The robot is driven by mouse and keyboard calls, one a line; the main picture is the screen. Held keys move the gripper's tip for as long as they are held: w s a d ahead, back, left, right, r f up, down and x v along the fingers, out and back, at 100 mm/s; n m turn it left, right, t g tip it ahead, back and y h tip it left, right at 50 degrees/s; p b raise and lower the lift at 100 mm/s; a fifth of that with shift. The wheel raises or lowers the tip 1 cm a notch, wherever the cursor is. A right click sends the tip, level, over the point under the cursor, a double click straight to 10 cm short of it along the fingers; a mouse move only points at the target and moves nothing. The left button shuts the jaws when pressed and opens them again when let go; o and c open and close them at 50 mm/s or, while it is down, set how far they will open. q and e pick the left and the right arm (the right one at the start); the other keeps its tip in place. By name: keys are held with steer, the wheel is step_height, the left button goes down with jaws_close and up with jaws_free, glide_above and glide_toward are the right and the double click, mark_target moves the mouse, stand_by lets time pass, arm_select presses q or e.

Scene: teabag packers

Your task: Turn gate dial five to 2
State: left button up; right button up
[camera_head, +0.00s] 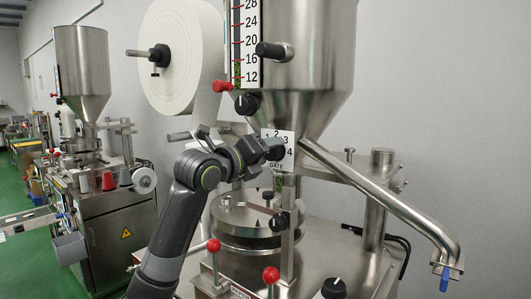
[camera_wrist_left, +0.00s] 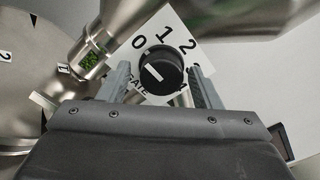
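The gate dial is a black round knob with a white pointer mark; in the left wrist view the dial (camera_wrist_left: 160,70) sits on a white plate numbered around it. The pointer lies on the knob's left side, slanting up-left, nearest the 0. The plate (camera_head: 284,137) also shows in the head view, marked GATE, under the hopper. My left gripper (camera_head: 268,149) is in front of the plate and hides most of the dial there. In the left wrist view my left gripper (camera_wrist_left: 160,78) is open, one finger on each side of the knob, with visible gaps. My right gripper is not in view.
Another black knob (camera_head: 246,103) is above the plate, beside a red-tipped lever (camera_head: 223,87). A steel hopper (camera_head: 310,50) rises behind. A slanted steel tube (camera_head: 380,195) runs to the lower right. Red-ball levers (camera_head: 270,275) stand below, and a paper roll (camera_head: 180,55) hangs at left.

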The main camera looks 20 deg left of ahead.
arm_select(q)
steer(key=shift+s, duration=0.1)
steer(key=shift+b+v, duration=2.9)
steer(key=shift+v, duration=5.7)
steer(key=shift+r, duration=0.1)
